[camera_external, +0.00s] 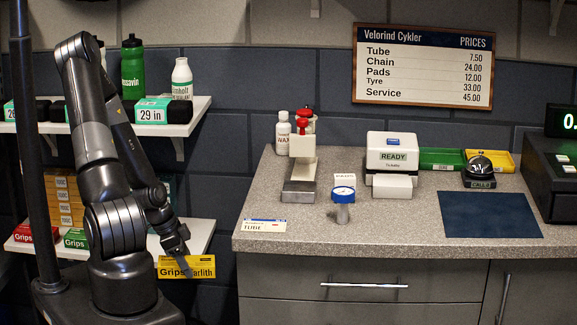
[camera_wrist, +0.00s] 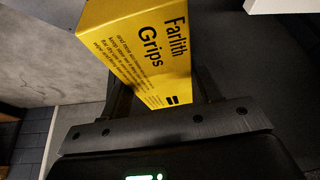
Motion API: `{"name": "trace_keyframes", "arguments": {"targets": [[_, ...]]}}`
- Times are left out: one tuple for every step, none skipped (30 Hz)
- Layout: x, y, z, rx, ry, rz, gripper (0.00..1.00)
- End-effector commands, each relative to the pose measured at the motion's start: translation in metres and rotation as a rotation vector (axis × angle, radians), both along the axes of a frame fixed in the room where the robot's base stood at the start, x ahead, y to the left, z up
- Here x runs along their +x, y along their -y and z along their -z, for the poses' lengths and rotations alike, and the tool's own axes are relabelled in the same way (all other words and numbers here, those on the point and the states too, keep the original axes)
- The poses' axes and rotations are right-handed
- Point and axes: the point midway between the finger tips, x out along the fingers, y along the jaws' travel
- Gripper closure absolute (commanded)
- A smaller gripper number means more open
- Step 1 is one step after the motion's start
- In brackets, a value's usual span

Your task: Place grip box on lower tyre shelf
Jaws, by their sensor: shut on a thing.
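The grip box is a yellow carton marked "Farlith Grips" (camera_external: 203,267). In the external view it is at the front right edge of the lower tyre shelf (camera_external: 196,233), level with or just in front of it; I cannot tell whether it touches the shelf. My gripper (camera_external: 183,262) reaches down to it and is shut on it. In the wrist view the box (camera_wrist: 150,45) stands out between the fingers of my gripper (camera_wrist: 160,100), its printed face showing. My arm hides part of the lower shelf.
The lower shelf holds a red box (camera_external: 24,233), a green box (camera_external: 76,238) and a stack of orange boxes (camera_external: 66,202). The upper shelf (camera_external: 202,108) above carries bottles and a "29 in" box (camera_external: 152,111). The workbench (camera_external: 330,232) stands to the right.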

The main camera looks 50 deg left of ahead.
Motion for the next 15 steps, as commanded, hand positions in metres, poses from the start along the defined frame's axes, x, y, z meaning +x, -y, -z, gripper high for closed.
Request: {"name": "trace_keyframes", "arguments": {"targets": [[0.006,0.001,-0.001,0.003,0.001,-0.015,0.67],[0.01,0.001,-0.001,0.002,0.0,-0.029,0.67],[0.014,0.0,-0.002,0.003,0.001,-0.049,0.67],[0.018,0.0,-0.003,0.002,0.0,-0.063,0.67],[0.021,0.0,-0.004,0.002,0.0,-0.08,0.67],[0.027,-0.001,-0.006,0.003,0.001,-0.1,0.67],[0.032,-0.002,-0.008,0.004,0.001,-0.119,0.67],[0.037,-0.004,-0.01,0.003,0.001,-0.14,0.67],[0.044,-0.007,-0.014,0.005,0.003,-0.169,0.67],[0.05,-0.009,-0.017,0.004,0.003,-0.192,0.67],[0.055,-0.013,-0.021,0.004,0.003,-0.218,0.67],[0.062,-0.019,-0.025,0.004,0.004,-0.246,0.67],[0.066,-0.025,-0.028,0.004,0.004,-0.264,0.67],[0.069,-0.031,-0.03,0.002,0.002,-0.28,0.67],[0.071,-0.038,-0.032,0.0,0.002,-0.286,0.67]]}}
